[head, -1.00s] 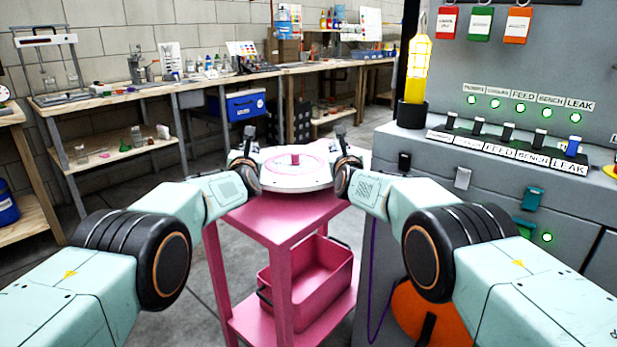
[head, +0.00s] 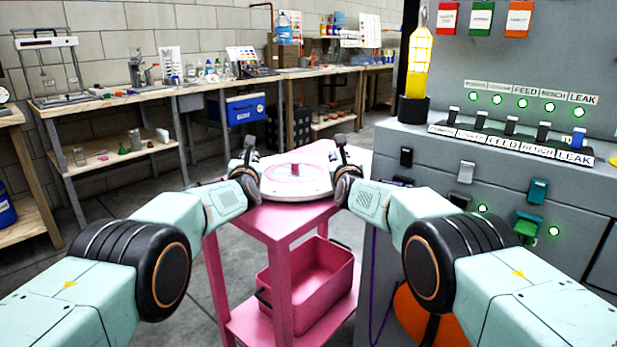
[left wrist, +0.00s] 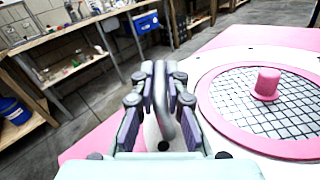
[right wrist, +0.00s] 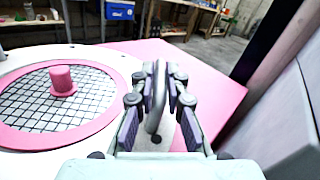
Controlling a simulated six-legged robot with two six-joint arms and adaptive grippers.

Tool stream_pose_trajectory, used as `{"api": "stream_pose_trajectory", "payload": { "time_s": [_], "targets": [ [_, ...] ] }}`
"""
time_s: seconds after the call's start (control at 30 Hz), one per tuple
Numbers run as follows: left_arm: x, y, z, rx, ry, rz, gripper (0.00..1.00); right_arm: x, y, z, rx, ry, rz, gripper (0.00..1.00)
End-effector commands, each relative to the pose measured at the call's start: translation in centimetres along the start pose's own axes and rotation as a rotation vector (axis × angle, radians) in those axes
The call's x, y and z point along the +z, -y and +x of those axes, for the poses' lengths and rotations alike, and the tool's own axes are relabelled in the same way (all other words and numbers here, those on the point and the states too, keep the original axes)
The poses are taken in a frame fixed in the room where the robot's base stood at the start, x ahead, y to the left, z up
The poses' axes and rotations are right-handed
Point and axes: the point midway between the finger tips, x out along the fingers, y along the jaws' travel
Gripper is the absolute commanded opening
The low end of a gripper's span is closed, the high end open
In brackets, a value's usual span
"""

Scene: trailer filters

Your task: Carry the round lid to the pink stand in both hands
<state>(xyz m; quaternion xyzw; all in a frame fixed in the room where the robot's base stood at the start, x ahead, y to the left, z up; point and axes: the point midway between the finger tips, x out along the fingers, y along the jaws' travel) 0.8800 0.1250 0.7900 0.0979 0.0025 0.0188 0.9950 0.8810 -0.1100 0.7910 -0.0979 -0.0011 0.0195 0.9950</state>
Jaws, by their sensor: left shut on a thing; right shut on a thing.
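The round lid (head: 294,191) is white with a pink ring, a dark mesh and a pink knob in its middle. It is level, over the top of the pink stand (head: 285,222); I cannot tell whether it touches the top. My left gripper (head: 249,160) is shut on a handle at the lid's left side, and the handle shows between the fingers in the left wrist view (left wrist: 165,95). My right gripper (head: 341,158) is shut on the handle at the lid's right side, also clear in the right wrist view (right wrist: 158,95).
A pink bin (head: 307,288) sits on the stand's lower shelf. A grey control cabinet (head: 455,180) with switches and green lights stands close on the right. A long workbench (head: 225,82) with tools runs along the back wall. Open floor lies left of the stand.

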Motion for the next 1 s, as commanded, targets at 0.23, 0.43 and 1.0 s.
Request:
{"api": "stream_pose_trajectory", "payload": {
  "time_s": [0.23, 0.43, 1.0],
  "targets": [
    [-0.44, -0.15, 0.03, 0.002, -0.001, 0.002, 0.2, -0.39, 0.2, 0.03, -0.003, 0.0, -0.002, 0.21],
    [-0.38, -0.05, 0.02, 0.001, 0.0, 0.001, 0.36, -0.35, 0.06, 0.02, -0.002, 0.001, -0.001, 0.36],
    [-0.44, 0.07, -0.61, 0.006, -0.004, 0.002, 0.36, -0.31, -0.06, 0.0, 0.0, 0.0, 0.0, 0.36]
  ]
}}
